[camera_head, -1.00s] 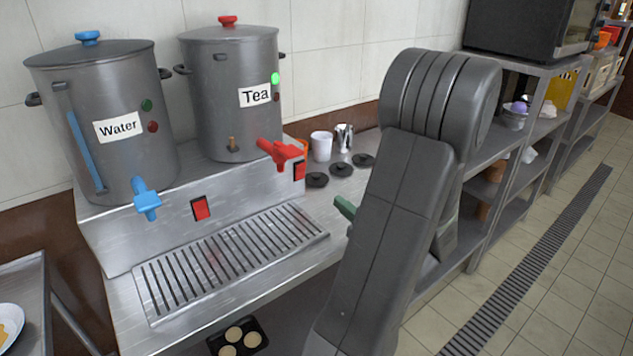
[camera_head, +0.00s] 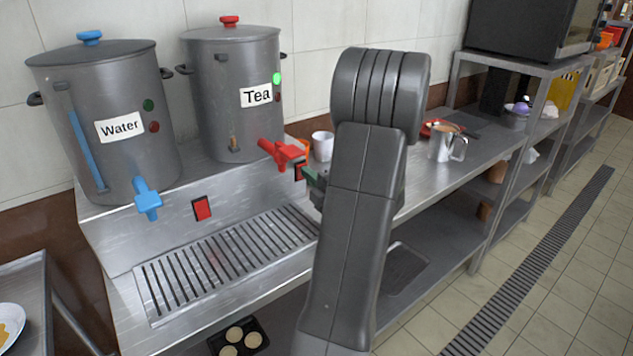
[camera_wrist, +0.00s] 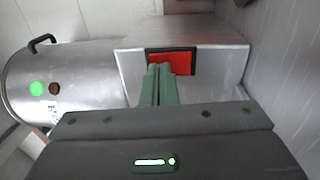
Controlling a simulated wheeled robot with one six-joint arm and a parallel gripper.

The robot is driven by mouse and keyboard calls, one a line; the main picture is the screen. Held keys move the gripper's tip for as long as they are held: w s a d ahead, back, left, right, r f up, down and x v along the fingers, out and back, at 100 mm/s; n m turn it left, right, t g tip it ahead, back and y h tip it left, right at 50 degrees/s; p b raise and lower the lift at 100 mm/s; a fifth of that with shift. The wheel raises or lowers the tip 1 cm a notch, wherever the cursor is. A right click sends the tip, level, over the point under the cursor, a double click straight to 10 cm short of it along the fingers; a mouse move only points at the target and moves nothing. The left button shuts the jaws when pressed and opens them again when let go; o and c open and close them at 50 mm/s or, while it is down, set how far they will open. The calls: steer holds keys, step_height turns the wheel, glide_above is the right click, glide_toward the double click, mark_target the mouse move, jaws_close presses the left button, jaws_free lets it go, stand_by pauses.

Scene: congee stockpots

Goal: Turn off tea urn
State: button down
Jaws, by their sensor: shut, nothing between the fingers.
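The tea urn (camera_head: 222,85) is a steel pot with a red lid knob, a "Tea" label and a red tap (camera_head: 283,151). A green light (camera_head: 277,79) on it is lit, above a dark red one. The red switch (camera_head: 299,171) sits on the steel base below the tap, partly hidden by my gripper (camera_head: 312,180). In the wrist view, the green fingers of my gripper (camera_wrist: 158,70) are shut together, their tips at the lower edge of the black-framed red switch (camera_wrist: 172,63). I cannot tell whether they touch it. The urn's green light (camera_wrist: 36,89) glows there too.
The water urn (camera_head: 105,125) with a blue tap stands left, with its own red switch (camera_head: 202,208) below. A drip grate (camera_head: 225,262) lies in front. A white cup (camera_head: 322,146) stands behind my gripper, and a steel pitcher (camera_head: 447,143) stands farther right on the counter.

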steer(key=shift+w+r, duration=0.1)
steer(key=shift+r, duration=0.05)
steer(key=r+p+v, duration=0.3)
steer(key=p+v, duration=0.1)
steer(key=v, duration=0.9)
steer(key=shift+s+d+g, duration=0.25)
steer(key=shift+s+g, duration=0.05)
steer(key=shift+s, duration=0.1)
steer(key=shift+w+a+r, duration=0.1)
steer(key=shift+w, duration=0.05)
stand_by(0.3)
